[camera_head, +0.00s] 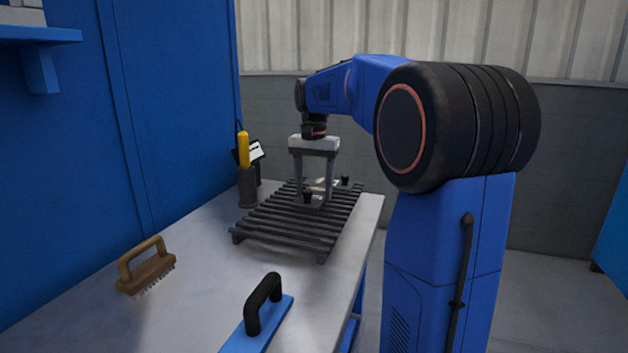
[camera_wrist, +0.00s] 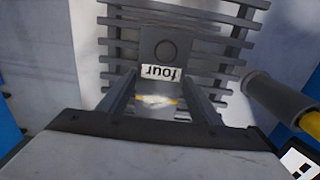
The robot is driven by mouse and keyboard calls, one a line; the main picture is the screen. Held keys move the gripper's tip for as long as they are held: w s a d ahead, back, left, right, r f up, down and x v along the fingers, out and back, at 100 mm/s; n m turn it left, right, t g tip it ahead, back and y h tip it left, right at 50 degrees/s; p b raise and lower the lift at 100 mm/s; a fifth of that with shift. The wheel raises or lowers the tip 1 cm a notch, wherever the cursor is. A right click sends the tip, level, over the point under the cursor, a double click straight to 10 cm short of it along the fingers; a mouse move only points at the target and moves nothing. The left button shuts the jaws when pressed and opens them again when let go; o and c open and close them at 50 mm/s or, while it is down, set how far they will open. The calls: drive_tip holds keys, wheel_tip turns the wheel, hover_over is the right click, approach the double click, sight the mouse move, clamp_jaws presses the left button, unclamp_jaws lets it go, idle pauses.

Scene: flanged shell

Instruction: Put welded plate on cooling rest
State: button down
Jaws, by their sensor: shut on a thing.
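The cooling rest (camera_head: 285,229) is a dark slatted rack on the workbench; its slats also show in the wrist view (camera_wrist: 210,30). The welded plate (camera_wrist: 166,32) is a grey plate with a round mark and a white label reading "four", upside down in the wrist view. A pale, yellowish patch shows between my fingers there. In the head view the plate (camera_head: 311,203) is small and partly hidden at my fingertips. My gripper (camera_head: 312,197) points down over the rest, shut on the plate. The plate is over the slats, at or very near them; I cannot tell if it touches.
A yellow-handled tool (camera_head: 244,150) stands in a dark holder (camera_head: 247,187) left of the rest. A wooden-handled brush (camera_head: 147,268) and a blue tool with a black handle (camera_head: 262,315) lie nearer on the bench (camera_head: 205,265). A blue wall panel (camera_head: 175,100) rises at left.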

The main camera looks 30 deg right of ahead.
sight(314, 195)
drive_tip(key=shift+f, duration=0.6)
drive_tip(key=shift+f, duration=0.1)
drive_tip(key=c, duration=0.6)
unclamp_jaws()
wheel_tip(314, 195, up, 12)
drive_tip(key=shift+r, duration=0.1)
drive_tip(key=shift+s, duration=0.1)
